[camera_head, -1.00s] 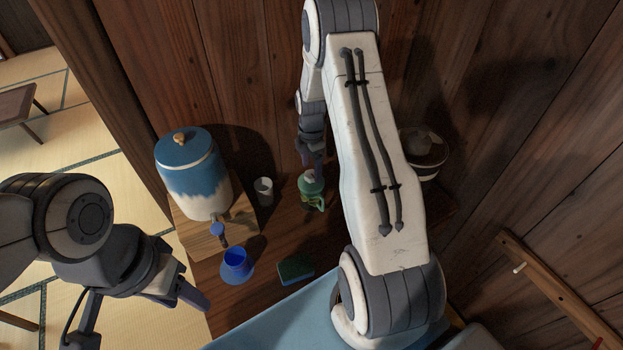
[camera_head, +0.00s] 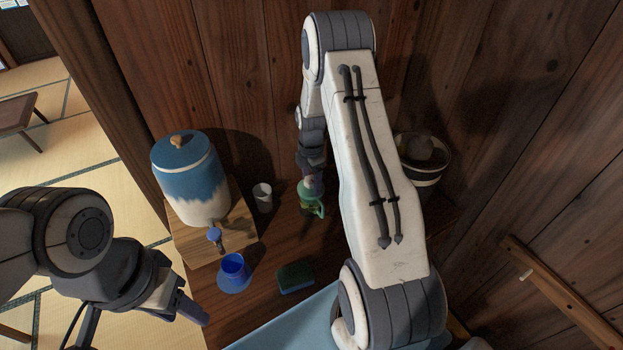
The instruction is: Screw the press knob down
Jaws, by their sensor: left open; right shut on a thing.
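A small green press (camera_head: 308,208) with a green side handle stands on the brown wooden counter, near the back wall. My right gripper (camera_head: 312,183) points down at its top from above and is shut on the press knob. The knob is mostly hidden by the fingers, and I cannot tell how far down it is screwed. My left gripper (camera_head: 142,320) is open and empty at the lower left, in front of the counter and well away from the press.
A blue and white dispenser (camera_head: 194,185) with a tap stands on a wooden block (camera_head: 238,229) at left.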

